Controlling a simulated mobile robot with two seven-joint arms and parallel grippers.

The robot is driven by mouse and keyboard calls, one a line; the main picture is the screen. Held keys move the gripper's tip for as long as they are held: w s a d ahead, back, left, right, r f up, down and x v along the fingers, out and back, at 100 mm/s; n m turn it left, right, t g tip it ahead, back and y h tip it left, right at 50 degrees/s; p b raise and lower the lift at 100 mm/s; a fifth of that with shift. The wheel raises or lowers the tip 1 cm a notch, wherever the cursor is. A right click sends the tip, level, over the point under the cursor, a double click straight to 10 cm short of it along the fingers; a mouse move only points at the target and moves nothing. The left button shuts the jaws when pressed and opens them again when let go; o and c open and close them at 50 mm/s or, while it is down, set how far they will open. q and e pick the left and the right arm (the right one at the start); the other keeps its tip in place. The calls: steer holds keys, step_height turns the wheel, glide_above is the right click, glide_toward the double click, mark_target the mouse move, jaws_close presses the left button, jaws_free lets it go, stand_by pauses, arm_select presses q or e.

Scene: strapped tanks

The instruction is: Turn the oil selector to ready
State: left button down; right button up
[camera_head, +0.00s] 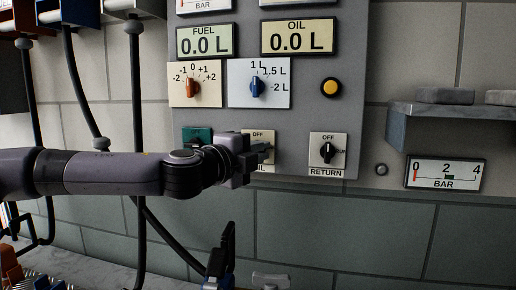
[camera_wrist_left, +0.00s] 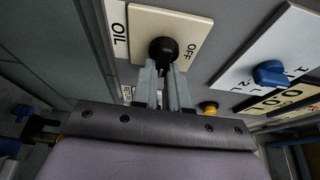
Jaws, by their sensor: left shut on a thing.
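The oil selector is a black knob (camera_wrist_left: 163,50) on a cream plate (camera_wrist_left: 188,25) marked OFF, with an OIL label (camera_wrist_left: 119,28) beside it in the left wrist view. In the head view its plate (camera_head: 260,136) is partly covered by my left gripper (camera_head: 264,154). My left gripper, with its fingers (camera_wrist_left: 165,84) reaching up to the knob in the wrist view, is shut on the knob. The fingers hide part of the knob and the plate, so I cannot tell its exact setting. My right gripper is not clearly in view.
The RETURN selector (camera_head: 327,152) is to the right on the same panel. Above are the orange fuel dial (camera_head: 193,87), the blue oil dial (camera_head: 257,87) and a yellow button (camera_head: 330,87). A grey shelf (camera_head: 440,112) juts out at right. Black hoses hang at left.

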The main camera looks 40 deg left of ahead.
arm_select(q)
steer(key=c, duration=1.1)
jaws_free()
steer(key=shift+c, duration=0.2)
steer(key=shift+s, duration=0.15)
steer(key=s+b, duration=0.2)
steer(key=s, duration=0.4)
steer(key=shift+s+d+b, duration=0.3)
steer(key=shift+s+d, duration=0.1)
